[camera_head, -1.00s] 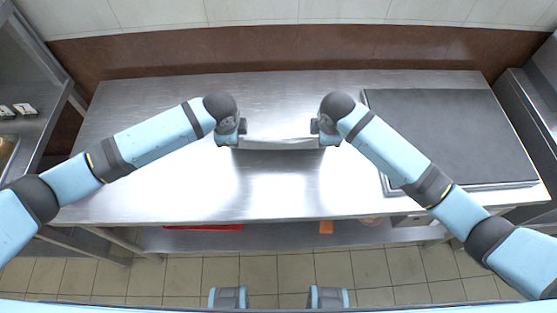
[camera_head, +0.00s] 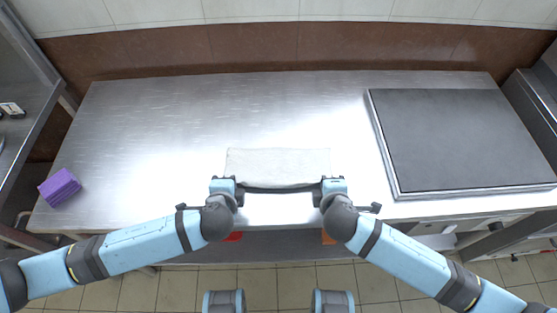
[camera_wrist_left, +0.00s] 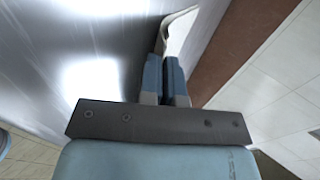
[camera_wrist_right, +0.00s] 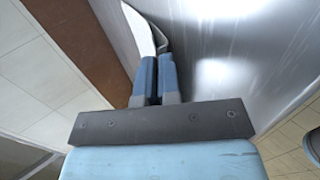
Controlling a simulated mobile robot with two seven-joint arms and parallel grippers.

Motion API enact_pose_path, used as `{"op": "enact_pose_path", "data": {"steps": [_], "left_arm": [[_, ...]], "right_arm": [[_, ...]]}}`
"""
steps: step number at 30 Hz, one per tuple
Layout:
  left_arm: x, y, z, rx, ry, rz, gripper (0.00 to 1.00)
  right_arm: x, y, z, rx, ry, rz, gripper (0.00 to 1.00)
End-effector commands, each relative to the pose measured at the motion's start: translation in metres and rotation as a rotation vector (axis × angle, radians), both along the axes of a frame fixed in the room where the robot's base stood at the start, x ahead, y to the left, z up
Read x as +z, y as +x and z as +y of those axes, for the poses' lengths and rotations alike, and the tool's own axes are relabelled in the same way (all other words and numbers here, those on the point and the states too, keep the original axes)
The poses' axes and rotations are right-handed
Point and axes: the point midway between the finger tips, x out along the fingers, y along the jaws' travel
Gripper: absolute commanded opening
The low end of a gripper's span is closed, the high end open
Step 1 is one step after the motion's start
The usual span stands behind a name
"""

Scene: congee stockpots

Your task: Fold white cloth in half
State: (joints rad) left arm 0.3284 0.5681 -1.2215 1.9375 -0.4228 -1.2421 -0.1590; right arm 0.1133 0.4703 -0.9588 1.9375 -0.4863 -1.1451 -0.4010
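The white cloth (camera_head: 278,163) lies across the middle of the steel table in the head view, with its far part flat. Its near edge spans between my two grippers and looks slightly raised, with a dark shadow under it. My left gripper (camera_head: 223,181) is shut on the cloth's near left corner. My right gripper (camera_head: 333,181) is shut on the near right corner. The cloth runs out from the closed left fingers in the left wrist view (camera_wrist_left: 182,30). It also leaves the closed right fingers in the right wrist view (camera_wrist_right: 141,30).
The steel table (camera_head: 150,130) is clear left of and behind the cloth. A dark griddle-like plate (camera_head: 455,140) takes up the right side. A purple block (camera_head: 59,187) sits near the table's left front corner. A brown and white wall (camera_head: 280,47) stands behind.

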Motion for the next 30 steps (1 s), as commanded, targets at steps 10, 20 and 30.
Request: {"op": "enact_pose_path", "data": {"steps": [10,20,30], "left_arm": [[-0.001,-0.001,0.0,0.0,0.0,-0.012,0.08],[-0.001,-0.001,0.0,0.0,0.0,-0.011,0.47],[0.018,-0.009,0.0,0.001,-0.002,-0.01,0.47]], "right_arm": [[-0.001,-0.001,0.0,0.0,-0.001,-0.011,0.08],[-0.001,-0.001,0.0,0.0,-0.001,-0.01,0.47],[0.018,-0.008,0.0,0.0,0.001,-0.011,0.47]]}}
